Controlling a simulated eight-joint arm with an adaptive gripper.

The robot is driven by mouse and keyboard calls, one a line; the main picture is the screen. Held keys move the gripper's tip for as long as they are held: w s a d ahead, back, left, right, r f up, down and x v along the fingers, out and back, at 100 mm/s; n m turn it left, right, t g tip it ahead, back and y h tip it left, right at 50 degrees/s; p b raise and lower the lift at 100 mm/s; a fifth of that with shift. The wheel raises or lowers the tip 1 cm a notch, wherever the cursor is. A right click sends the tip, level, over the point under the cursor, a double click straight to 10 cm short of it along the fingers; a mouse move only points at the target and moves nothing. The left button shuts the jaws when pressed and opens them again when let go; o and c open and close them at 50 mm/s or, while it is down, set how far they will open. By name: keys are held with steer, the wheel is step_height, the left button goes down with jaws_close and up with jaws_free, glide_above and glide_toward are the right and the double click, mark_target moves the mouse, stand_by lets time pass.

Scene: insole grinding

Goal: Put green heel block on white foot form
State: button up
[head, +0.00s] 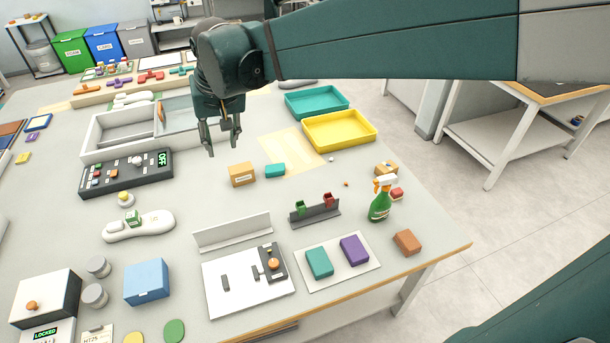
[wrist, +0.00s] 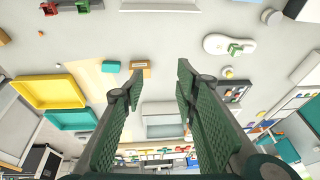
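The white foot form (head: 155,225) lies on the left part of the table; it also shows in the wrist view (wrist: 213,42). A green block (head: 133,218) with pale markings sits on top of the form, left of its middle; it also shows in the wrist view (wrist: 236,47). My gripper (head: 222,148) is open and empty, above the table behind and to the right of the form. Its two fingers stand well apart in the wrist view (wrist: 160,70).
A control box (head: 125,177) and a grey divided tray (head: 125,132) stand behind the form. An orange-brown box (head: 242,174) and a teal block (head: 275,170) lie below the gripper. Yellow (head: 340,130) and teal trays are at right; a spray bottle (head: 380,205) stands near the right edge.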

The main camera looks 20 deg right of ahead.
steer(key=s+d+f+t, duration=0.1)
steer(key=s+d+f, duration=0.1)
steer(key=s+d, duration=0.7)
steer(key=s+d+f+t+h, duration=0.1)
steer(key=s+d+f+t, duration=0.1)
steer(key=s+d, duration=0.7)
steer(key=s+f, duration=0.1)
steer(key=s, duration=0.5)
steer(key=shift+s+f+t, duration=0.25)
steer(key=shift+s+t, duration=0.05)
steer(key=shift+s, duration=0.05)
steer(key=shift+d, duration=0.1)
